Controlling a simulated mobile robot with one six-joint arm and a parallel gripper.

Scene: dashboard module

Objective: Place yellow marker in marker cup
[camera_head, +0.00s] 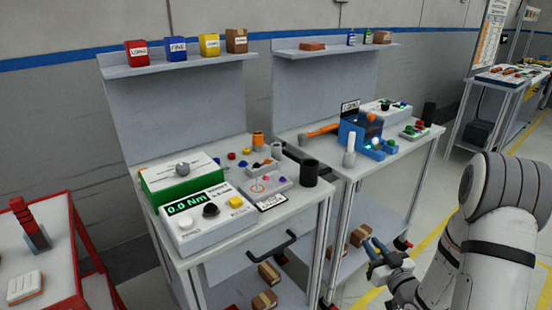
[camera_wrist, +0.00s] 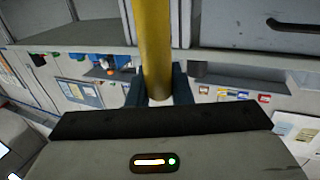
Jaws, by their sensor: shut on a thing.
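My gripper (camera_head: 378,254) is low at the lower right in the head view, in front of the right bench and below its top. In the wrist view its dark fingers (camera_wrist: 159,88) are shut on the yellow marker (camera_wrist: 151,40), a long yellow rod reaching up out of the picture. I cannot make out the marker in the head view. Another dark cup (camera_head: 429,112) stands at the right end of the right bench. No label shows which is the marker cup.
The right bench holds a blue fixture (camera_head: 362,132). A red cart (camera_head: 70,255) stands at the left.

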